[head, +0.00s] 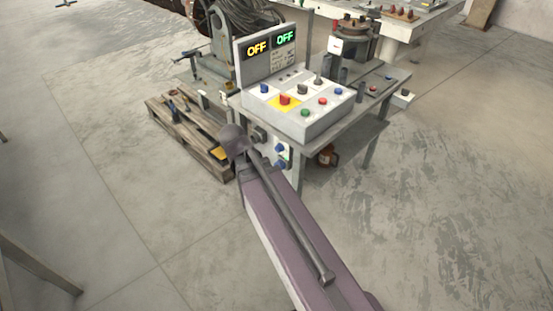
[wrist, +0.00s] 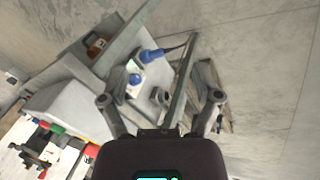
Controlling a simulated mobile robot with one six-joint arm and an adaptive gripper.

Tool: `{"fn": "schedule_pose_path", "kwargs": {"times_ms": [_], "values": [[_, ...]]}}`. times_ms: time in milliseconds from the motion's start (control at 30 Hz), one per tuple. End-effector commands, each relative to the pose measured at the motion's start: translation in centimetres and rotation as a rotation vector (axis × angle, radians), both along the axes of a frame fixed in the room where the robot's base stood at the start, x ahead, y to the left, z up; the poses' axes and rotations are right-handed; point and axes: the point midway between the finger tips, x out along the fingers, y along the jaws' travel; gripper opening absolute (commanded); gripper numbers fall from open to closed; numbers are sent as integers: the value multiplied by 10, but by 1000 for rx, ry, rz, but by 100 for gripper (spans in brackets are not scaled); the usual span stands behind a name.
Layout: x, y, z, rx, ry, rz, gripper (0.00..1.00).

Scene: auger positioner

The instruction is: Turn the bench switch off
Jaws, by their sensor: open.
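A white panel (wrist: 146,88) on the bench's side carries a dark knob (wrist: 160,97), which looks like the bench switch. The knob also shows in the head view (head: 258,132) beside the end of my arm. Its exact setting is too small to tell. My gripper (wrist: 161,98) is open and empty, with its fingers spread either side of the knob in the wrist view. I cannot tell any contact. In the head view the fingers are hidden by my wrist. The display (head: 270,45) on the bench reads OFF in yellow and OFF in green.
A blue socket (wrist: 134,79) and a blue plug with a cable (wrist: 152,55) sit beside the knob. A control box (head: 300,105) with several coloured buttons stands on the bench above. A wooden pallet (head: 190,150) lies on the floor to the left. Open floor (head: 450,190) lies to the right.

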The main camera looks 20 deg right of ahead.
Motion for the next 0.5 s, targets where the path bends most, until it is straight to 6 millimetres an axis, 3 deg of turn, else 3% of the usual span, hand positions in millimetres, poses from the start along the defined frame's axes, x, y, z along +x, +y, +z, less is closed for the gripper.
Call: {"fn": "schedule_pose_path", "kwargs": {"times_ms": [33, 500], "values": [[6, -4, -18, -31, -12, -9, 82], [49, -39, -78, -332, -154, -94, 82]]}}
